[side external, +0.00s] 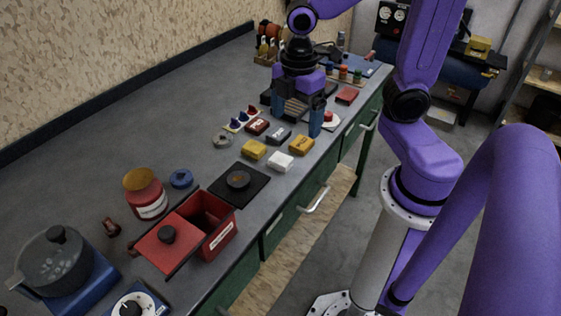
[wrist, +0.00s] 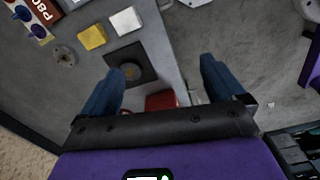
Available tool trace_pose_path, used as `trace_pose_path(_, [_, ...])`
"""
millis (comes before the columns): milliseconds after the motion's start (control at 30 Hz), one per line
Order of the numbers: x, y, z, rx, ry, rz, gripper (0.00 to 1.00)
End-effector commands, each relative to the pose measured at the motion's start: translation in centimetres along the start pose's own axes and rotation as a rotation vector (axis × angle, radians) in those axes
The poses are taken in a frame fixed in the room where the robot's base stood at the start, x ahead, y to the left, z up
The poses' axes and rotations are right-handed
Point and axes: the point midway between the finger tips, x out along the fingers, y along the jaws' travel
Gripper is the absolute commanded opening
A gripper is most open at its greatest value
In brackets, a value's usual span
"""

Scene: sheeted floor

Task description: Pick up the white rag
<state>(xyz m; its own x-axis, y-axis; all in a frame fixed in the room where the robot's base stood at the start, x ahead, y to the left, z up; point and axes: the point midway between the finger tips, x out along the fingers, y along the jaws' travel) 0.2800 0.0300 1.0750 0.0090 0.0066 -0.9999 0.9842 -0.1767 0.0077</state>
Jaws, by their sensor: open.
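The white rag (side external: 281,161) looks like a small, folded white block on the grey bench near its front edge. In the wrist view the white rag (wrist: 126,20) lies near the top, left of centre. My gripper (side external: 297,112) is above the bench, farther along it than the rag, with its two blue fingers spread apart. In the wrist view my gripper (wrist: 158,72) is open with nothing between the fingers. The gripper is apart from the rag.
A black pad with a round burner (side external: 240,183) and an open red box (side external: 208,222) stand nearer the camera. Bare bench (side external: 130,120) lies to the left.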

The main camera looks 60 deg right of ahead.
Motion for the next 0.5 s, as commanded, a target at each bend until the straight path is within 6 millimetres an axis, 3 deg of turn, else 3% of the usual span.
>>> trace_pose_path(200, [0.1, 4.5, 1.9, -0.108, -0.006, -0.006, 0.96])
trace_pose_path(500, [0.6, 6.6, 3.3, -0.178, -0.008, -0.011, 0.96])
